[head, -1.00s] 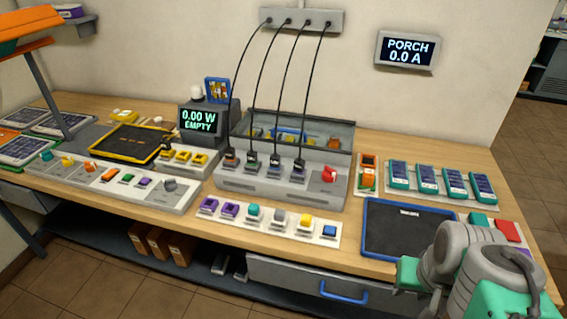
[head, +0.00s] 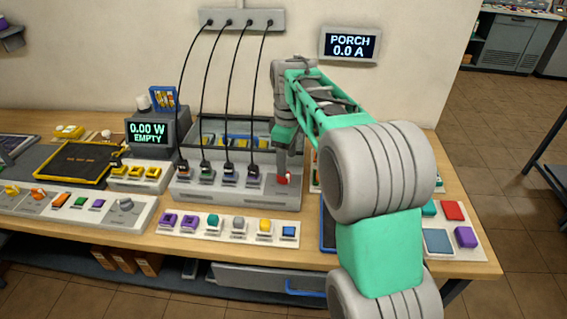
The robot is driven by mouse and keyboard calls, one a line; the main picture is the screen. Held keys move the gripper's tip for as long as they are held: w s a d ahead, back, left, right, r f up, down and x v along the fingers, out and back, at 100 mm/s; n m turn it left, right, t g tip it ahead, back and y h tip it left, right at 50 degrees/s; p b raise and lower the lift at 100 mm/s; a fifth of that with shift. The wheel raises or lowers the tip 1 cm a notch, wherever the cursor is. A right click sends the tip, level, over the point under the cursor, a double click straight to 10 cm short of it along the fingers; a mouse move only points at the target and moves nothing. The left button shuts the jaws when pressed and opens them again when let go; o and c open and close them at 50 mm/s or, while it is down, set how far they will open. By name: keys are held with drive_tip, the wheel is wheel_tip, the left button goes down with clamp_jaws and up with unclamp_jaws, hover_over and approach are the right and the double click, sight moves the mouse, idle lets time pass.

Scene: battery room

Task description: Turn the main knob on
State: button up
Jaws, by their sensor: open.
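A red knob (head: 283,180) sits at the right end of the grey panel box (head: 230,195) with several cables plugged into it. My gripper (head: 287,168) is open and points down at the red knob, hiding its upper part. I cannot tell whether the fingers touch it or are around it. A grey knob (head: 124,205) stands on the right end of another panel, at left. The pictures show no label telling which is the main knob.
A display (head: 147,132) reads 0.00 W EMPTY; a wall display (head: 350,45) reads PORCH 0.0 A. A strip of coloured buttons (head: 238,226) lies in front of the panel box. My arm hides much of the bench's right side.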

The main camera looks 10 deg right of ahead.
drive_tip(key=w+n, duration=0.1)
drive_tip(key=w, duration=0.1)
drive_tip(key=w+f+n, duration=0.1)
drive_tip(key=w, duration=0.1)
drive_tip(key=shift+f+g+p, duration=0.1)
drive_tip(key=shift+g+p, duration=0.2)
drive_tip(key=shift+w+f+n, duration=0.3)
wheel_tip(320, 180, down, 8)
drive_tip(key=shift+r+p, duration=0.2)
drive_tip(key=shift+p, duration=0.45)
drive_tip(key=c, duration=1.4)
